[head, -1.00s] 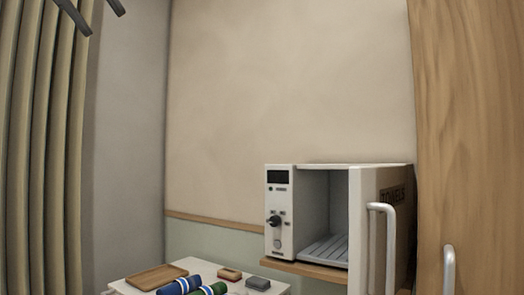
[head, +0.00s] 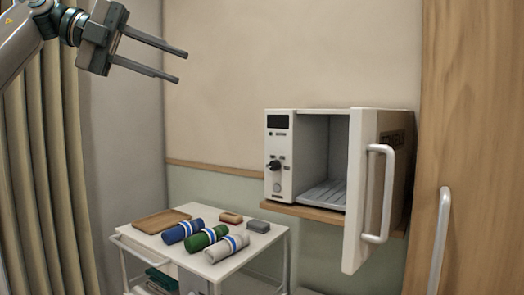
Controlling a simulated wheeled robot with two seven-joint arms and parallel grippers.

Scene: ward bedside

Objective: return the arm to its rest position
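My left gripper (head: 182,67) is in the upper left of the head view, its arm coming in from the left edge. Its two fingers point right and stand apart, with nothing between them. It is high above the trolley and in front of the curtain and wall, touching nothing I can see. My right gripper is not in view.
A towel warmer (head: 280,160) with its door (head: 362,200) standing open sits on a wooden shelf (head: 290,209). A white trolley (head: 225,268) bears a wooden tray (head: 150,222), blue (head: 177,233), green (head: 200,240) and grey (head: 222,251) rolled towels and two small blocks. A wooden cabinet door (head: 480,120) stands at right.

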